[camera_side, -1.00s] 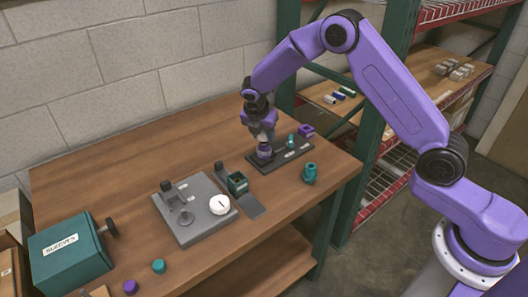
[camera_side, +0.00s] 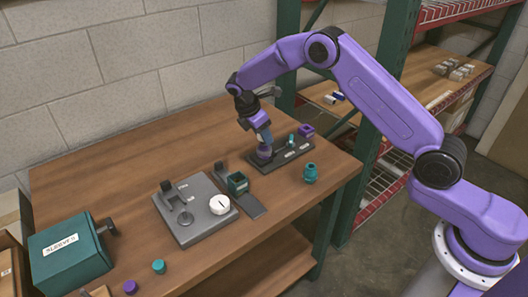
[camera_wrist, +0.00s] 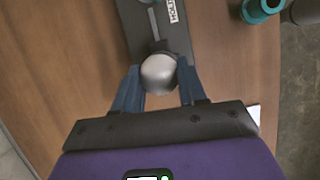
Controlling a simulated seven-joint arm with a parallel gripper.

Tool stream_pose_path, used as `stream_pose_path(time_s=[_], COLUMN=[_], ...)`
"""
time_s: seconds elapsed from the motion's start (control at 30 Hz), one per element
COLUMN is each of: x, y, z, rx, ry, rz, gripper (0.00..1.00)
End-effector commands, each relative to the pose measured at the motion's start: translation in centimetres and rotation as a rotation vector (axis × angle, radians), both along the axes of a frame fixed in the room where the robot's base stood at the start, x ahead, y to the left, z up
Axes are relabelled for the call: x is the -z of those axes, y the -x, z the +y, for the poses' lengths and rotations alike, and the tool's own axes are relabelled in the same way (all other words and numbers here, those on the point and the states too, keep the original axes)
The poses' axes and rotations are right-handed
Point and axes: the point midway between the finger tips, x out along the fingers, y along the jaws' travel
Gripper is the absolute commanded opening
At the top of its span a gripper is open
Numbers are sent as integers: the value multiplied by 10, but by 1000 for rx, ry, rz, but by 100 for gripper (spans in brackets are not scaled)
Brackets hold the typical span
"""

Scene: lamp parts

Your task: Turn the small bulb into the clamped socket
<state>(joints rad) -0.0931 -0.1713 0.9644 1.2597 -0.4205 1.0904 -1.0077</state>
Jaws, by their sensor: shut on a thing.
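My gripper (camera_side: 264,143) points down over the left end of a dark holder strip (camera_side: 278,161). In the wrist view its two blue fingers (camera_wrist: 158,78) are on either side of a silver round bulb (camera_wrist: 158,66), shut on it. The bulb's lower end is hidden.
A teal jar-like part (camera_side: 310,173) stands near the table edge. A grey plate (camera_side: 190,226) with a white dial (camera_side: 219,204) lies left; the table's back left is clear.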

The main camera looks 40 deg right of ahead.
Motion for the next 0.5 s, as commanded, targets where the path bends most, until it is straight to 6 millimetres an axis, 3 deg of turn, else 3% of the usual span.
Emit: stream_pose_path(time_s=[0.27,0.5], x=[2,3], y=[1,-1], z=[1,-1], rx=[11,303], ry=[0,0], rz=[5,7], gripper=[19,19])
